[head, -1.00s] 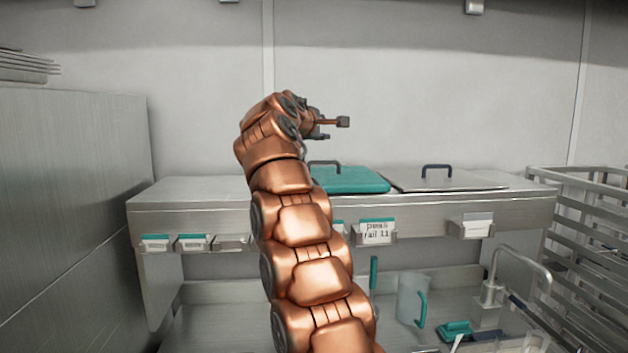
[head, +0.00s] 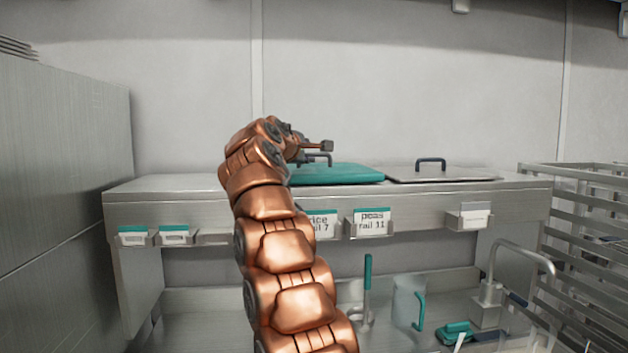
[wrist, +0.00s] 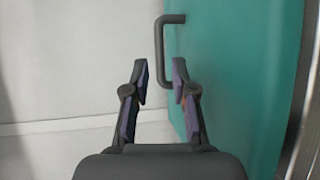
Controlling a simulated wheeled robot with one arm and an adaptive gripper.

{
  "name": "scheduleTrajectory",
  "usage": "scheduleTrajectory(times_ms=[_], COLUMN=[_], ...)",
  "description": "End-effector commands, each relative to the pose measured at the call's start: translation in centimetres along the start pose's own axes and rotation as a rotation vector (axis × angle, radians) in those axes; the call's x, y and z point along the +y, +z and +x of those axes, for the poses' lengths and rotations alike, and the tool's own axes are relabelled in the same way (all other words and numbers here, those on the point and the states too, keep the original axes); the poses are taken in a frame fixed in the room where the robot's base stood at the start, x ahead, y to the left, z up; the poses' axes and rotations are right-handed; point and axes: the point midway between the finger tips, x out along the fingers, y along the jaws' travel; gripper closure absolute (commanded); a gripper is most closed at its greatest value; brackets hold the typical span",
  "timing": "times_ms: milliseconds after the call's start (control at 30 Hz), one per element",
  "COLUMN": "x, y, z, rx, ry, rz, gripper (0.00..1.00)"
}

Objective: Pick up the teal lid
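The teal lid (head: 338,174) lies flat on the steel counter top and has a dark bar handle (head: 319,158). In the wrist view the teal lid (wrist: 234,70) fills the right half, with its handle (wrist: 161,50) near its left edge. My gripper (wrist: 160,77) is open and empty in the wrist view.
A grey lid (head: 440,173) with a dark handle lies right of the teal lid. Labels reading rice and peas (head: 372,222) hang on the counter's front edge. A wire rack (head: 585,240) stands at the right, a tall steel cabinet (head: 65,200) at the left. A jug (head: 408,302) stands below.

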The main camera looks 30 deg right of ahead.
Motion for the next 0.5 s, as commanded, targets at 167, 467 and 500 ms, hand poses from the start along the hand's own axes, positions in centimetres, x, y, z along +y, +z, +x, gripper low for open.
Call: scheduleTrajectory(times_ms=[167, 467, 500], x=[0.1, 0.2, 0.2], y=[-0.1, -0.1, -0.1], z=[1.5, 2.7, 2.9], rx=[-0.001, 0.0, 0.0], ry=[-0.004, 0.0, 0.0], rz=[-0.001, 0.001, 0.001], gripper=[0.74, 0.74, 0.74])
